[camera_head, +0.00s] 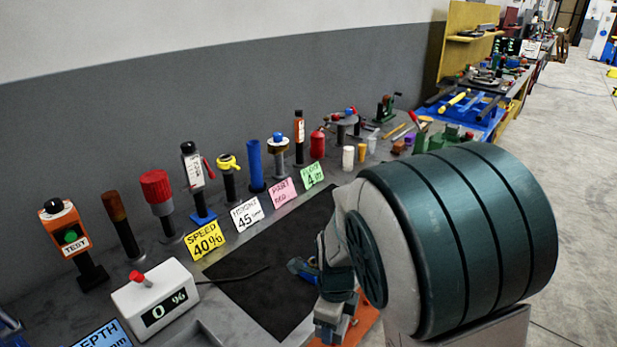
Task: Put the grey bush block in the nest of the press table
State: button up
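A large dark green ribbed cylinder with a light grey end fills the right foreground; it looks like part of my arm, close to the camera. Below and left of it, smaller grey and dark green parts reach down in front of an orange surface (367,319). My gripper (331,322) seems to be at the lower end of these parts, but its fingers cannot be made out. I cannot tell whether it holds anything. I cannot make out the grey bush block or the nest of the press table; the cylinder hides much of the right side.
A black mat (262,298) lies on the grey bench, with a blue part (301,268) at its right edge. A control box reading 0 % (156,299), a TEST button post (70,237) and several posts and cards line the left and back. Concrete floor (575,170) is clear at right.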

jog(key=shift+w+d+f+n, duration=0.15)
jog(key=shift+w+d+n, duration=0.15)
jog(key=shift+n, duration=0.3)
jog(key=shift+w+d+f+n, duration=0.15)
jog(key=shift+w+n, duration=0.25)
jog(key=shift+n, duration=0.2)
jog(key=w+d+f+n, duration=0.9)
jog(key=n, duration=1.1)
jog(key=shift+f, duration=0.15)
